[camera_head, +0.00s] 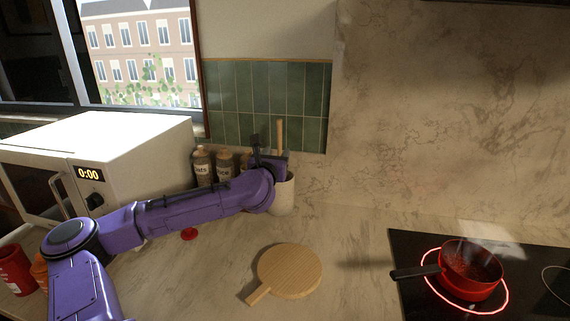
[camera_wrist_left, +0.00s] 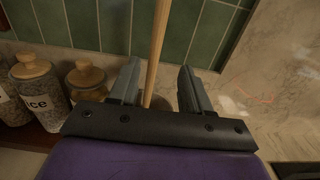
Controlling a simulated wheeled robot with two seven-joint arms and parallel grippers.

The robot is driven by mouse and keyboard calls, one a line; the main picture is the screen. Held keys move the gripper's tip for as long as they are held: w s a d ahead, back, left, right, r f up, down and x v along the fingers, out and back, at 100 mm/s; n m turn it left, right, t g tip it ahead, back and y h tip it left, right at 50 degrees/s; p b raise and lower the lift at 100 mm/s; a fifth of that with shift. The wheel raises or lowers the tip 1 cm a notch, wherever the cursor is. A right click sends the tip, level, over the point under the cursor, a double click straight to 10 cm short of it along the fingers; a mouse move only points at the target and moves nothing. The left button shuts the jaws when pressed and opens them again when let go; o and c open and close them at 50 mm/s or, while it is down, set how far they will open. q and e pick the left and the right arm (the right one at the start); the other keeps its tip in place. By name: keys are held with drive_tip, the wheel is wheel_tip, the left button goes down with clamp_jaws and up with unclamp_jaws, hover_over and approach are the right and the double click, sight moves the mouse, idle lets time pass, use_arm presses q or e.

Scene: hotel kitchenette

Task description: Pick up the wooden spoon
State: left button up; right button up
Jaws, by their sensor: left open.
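The wooden spoon stands upright in a pale utensil crock (camera_head: 284,196) at the back of the counter. Its handle (camera_head: 280,134) rises in front of the green tiles. My left gripper (camera_head: 268,146) is at the spoon, above the crock. In the left wrist view the handle (camera_wrist_left: 156,50) passes between the two open fingers (camera_wrist_left: 158,84), apart from both as far as I can tell. The spoon's lower end is hidden. My right gripper is not in view.
Several cork-topped jars (camera_head: 203,165) stand left of the crock, beside a white microwave (camera_head: 110,150). A round wooden board (camera_head: 290,270) lies in front. A red saucepan (camera_head: 470,270) sits on a glowing burner at right. Bare counter lies between board and stove.

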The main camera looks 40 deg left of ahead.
sight(279, 143)
use_arm(q)
drive_tip(key=p+x, duration=0.1)
drive_tip(key=x, duration=0.1)
drive_tip(key=p+x, duration=0.1)
drive_tip(key=x, duration=0.4)
drive_tip(key=shift+s+a+r+p, duration=0.1)
drive_tip(key=shift+a+r+p, duration=0.2)
drive_tip(key=shift+a+p, duration=0.1)
clamp_jaws()
